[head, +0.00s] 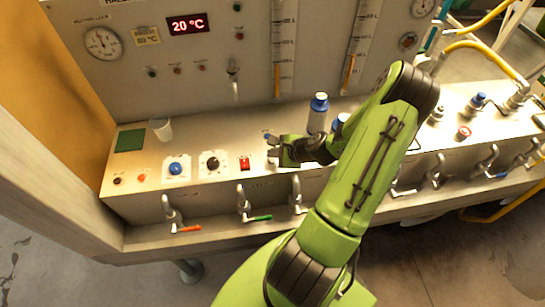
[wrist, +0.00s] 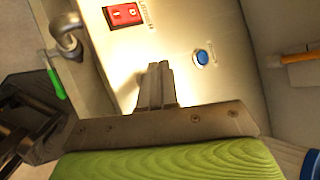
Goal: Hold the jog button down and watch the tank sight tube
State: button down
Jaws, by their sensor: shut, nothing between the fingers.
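My gripper (head: 271,146) is shut and empty over the sloping console, right of the red rocker switch (head: 244,163). In the wrist view its closed fingertips (wrist: 157,70) point at the panel between that red switch (wrist: 123,16) and a round blue button (wrist: 203,57). The fingers look apart from the blue button; its label is too blurred to read, so I cannot confirm it as the jog button. Two upright sight tubes with scales, a left one (head: 277,50) and a right one (head: 354,45), show orange in their lower parts. I cannot tell which is the tank's.
A blue knob (head: 176,169) and a black dial (head: 212,163) are left on the console. A white cup (head: 161,129) and a blue-capped bottle (head: 318,113) stand behind. Tap handles line the front edge. The red display (head: 187,24) reads 20 °C. My arm hides part of the console.

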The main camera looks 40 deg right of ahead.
aim_at(275, 161)
notch_tip(275, 161, up, 5)
jog(key=p, duration=0.4)
jog(key=shift+r, duration=0.2)
jog(key=shift+f, duration=0.1)
dwell(1.0)
